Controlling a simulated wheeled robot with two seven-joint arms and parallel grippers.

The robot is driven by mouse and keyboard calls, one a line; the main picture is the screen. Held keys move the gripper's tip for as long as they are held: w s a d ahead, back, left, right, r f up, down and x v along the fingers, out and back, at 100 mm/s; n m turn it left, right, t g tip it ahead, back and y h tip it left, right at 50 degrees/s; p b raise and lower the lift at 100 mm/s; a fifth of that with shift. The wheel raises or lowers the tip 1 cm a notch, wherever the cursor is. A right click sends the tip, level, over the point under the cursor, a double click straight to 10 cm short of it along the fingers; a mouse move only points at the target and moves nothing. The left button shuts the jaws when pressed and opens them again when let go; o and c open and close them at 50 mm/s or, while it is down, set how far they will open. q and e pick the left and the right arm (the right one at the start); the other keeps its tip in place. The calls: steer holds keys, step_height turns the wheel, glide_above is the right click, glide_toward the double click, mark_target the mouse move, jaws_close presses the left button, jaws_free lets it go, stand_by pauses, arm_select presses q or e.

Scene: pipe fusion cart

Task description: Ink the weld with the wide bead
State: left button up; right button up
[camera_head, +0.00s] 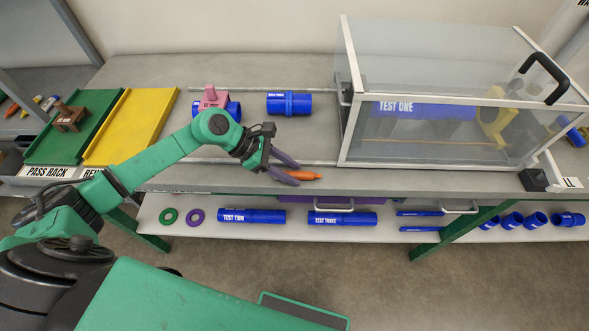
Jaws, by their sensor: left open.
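On the bench, a blue pipe (289,104) has a raised band around its middle and small white lettering I cannot read for sure. To its left, another blue pipe (234,111) is partly hidden by a pink block (211,98) and my left arm. My left gripper (290,171) is open at the bench's front edge, in front of the banded pipe and apart from it. An orange marker-like object (305,176) lies at its fingertips, seemingly not gripped. I cannot compare the bead widths from here. My right gripper is not in view.
A clear-walled box (440,150) with a black handle holds the TEST ONE pipe (425,108) on the right. A green rack (60,140) and a yellow rack (128,125) stand left; a brown block (69,118) sits on the green one. Several blue pipes lie on the lower shelf (280,232).

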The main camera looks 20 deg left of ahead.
arm_select(q)
jaws_close()
